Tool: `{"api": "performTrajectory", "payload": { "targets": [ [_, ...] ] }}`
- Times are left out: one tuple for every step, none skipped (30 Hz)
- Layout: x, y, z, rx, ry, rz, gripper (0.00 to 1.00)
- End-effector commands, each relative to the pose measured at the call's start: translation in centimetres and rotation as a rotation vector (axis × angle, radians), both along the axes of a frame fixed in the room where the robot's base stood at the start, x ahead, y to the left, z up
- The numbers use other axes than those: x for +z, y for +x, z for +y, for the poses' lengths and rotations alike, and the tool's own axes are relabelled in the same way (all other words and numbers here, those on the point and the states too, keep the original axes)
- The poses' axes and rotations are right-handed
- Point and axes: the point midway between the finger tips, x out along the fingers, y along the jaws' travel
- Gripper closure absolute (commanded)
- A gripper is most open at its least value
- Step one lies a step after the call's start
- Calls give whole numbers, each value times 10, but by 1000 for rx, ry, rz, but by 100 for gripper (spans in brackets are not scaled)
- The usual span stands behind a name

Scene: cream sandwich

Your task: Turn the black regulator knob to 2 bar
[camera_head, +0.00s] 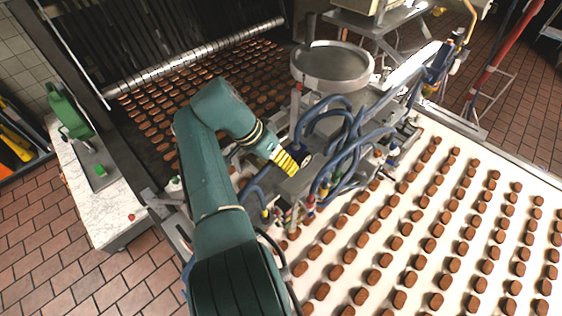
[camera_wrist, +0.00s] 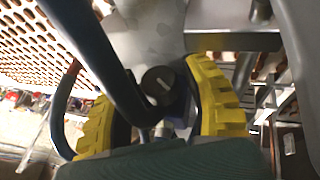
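The black regulator knob (camera_wrist: 158,83) shows in the wrist view, round with a pale mark on its face. It lies in the gap between the two yellow ribbed fingers of my gripper (camera_wrist: 160,102). The fingers are apart, with visible space on both sides of the knob, and I see no contact. In the head view my gripper (camera_head: 285,160) is at the machine beside the blue hoses, and I cannot make out the knob there. No pressure scale or 2 bar reading is legible.
A thick dark hose (camera_wrist: 105,55) crosses the wrist view close to the left finger. Blue hoses (camera_head: 345,135) crowd the machine below a round metal hopper (camera_head: 332,65). A white conveyor (camera_head: 400,215) with rows of brown biscuits runs at the right.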

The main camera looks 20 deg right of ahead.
Motion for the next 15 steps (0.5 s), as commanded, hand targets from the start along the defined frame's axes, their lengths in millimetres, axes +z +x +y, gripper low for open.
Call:
{"api": "performTrajectory", "payload": {
  "targets": [
    [1, 0, 0, -1, 0, 0, 41],
    [1, 0, 0, -1, 0, 0, 38],
    [1, 0, 0, -1, -1, -1, 38],
    [1, 0, 0, -1, -1, -1, 38],
    [2, 0, 0, -1, -1, -1, 38],
    [2, 0, 0, -1, -1, -1, 38],
    [2, 0, 0, -1, -1, -1, 38],
    [2, 0, 0, -1, -1, -1, 38],
    [2, 0, 0, -1, -1, -1, 38],
    [2, 0, 0, -1, -1, -1, 38],
    [2, 0, 0, -1, -1, -1, 38],
    [2, 0, 0, -1, -1, -1, 38],
    [3, 0, 0, -2, -1, -2, 38],
    [3, 0, 0, -1, -1, -1, 38],
    [3, 0, 0, -2, -1, -3, 38]
  ]
}}
